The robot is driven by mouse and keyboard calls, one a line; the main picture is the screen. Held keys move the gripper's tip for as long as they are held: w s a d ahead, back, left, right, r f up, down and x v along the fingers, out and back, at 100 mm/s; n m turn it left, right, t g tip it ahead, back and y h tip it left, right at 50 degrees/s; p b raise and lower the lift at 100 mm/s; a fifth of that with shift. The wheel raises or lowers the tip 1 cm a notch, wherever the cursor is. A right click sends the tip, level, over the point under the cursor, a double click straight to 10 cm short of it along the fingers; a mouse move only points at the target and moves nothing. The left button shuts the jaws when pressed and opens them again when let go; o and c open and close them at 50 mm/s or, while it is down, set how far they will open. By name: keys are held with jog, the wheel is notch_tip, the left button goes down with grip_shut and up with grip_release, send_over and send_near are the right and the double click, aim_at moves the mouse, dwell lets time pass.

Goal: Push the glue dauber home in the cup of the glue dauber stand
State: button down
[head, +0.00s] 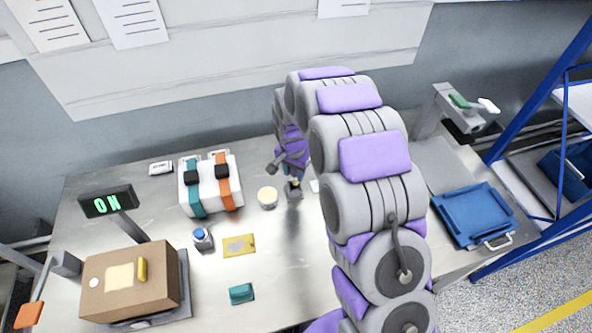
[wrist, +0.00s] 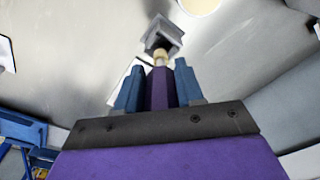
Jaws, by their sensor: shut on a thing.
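My gripper (wrist: 158,76) is shut on the glue dauber (wrist: 160,90), with a blue finger on each side of its purple handle. The dauber's cream end (wrist: 160,56) points away from my gripper and meets the grey glue dauber stand (wrist: 164,34). I cannot tell how deep the end sits in the cup. In the head view my gripper (head: 292,176) points down just above the small grey stand (head: 294,191) on the metal table, and the dauber is mostly hidden.
A round cream-topped pot (head: 268,197) stands close left of the stand. A white box with teal and orange straps (head: 209,186) is farther left. A yellow card (head: 239,246), a teal block (head: 241,293) and a cardboard box (head: 130,285) lie nearer. A blue tray (head: 473,215) is at right.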

jog(key=shift+d+r, duration=0.15)
jog(key=shift+d, duration=0.65)
jog(key=shift+a+p, duration=0.3)
jog(key=shift+a, duration=1.45)
jog(key=shift+d, duration=0.6)
jog(key=shift+a+f, duration=0.55)
jog(key=shift+f, duration=0.05)
jog(key=shift+d+f, duration=0.4)
jog(key=shift+f, duration=0.1)
jog(key=shift+r, duration=0.15)
jog(key=shift+a+r, duration=0.3)
jog(key=shift+r, duration=0.3)
